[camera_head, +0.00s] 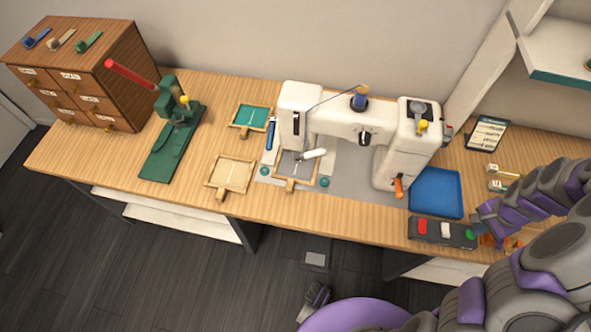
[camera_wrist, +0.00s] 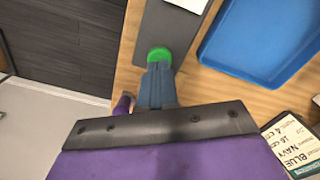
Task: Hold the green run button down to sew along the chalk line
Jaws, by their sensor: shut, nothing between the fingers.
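The green run button (camera_head: 470,233) is at the right end of a dark control box (camera_head: 432,238), beside a white and a red button. In the wrist view the green button (camera_wrist: 159,53) shows just beyond my shut fingertips. My gripper (camera_head: 482,238) is shut and empty, its tips at the button's near edge in the wrist view (camera_wrist: 160,68). I cannot tell whether they touch or press it. The white sewing machine (camera_head: 345,125) stands mid-table. A wooden frame (camera_head: 281,180) with grey cloth lies under its needle; a pale mark on the cloth is partly hidden.
A blue tray (camera_head: 436,192) lies behind the control box. Two more framed cloths, green (camera_head: 266,117) and cream (camera_head: 231,172), lie left of the machine. A green press (camera_head: 172,143) and a wooden drawer cabinet (camera_head: 120,62) stand further left. A label card (camera_wrist: 292,142) is at right.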

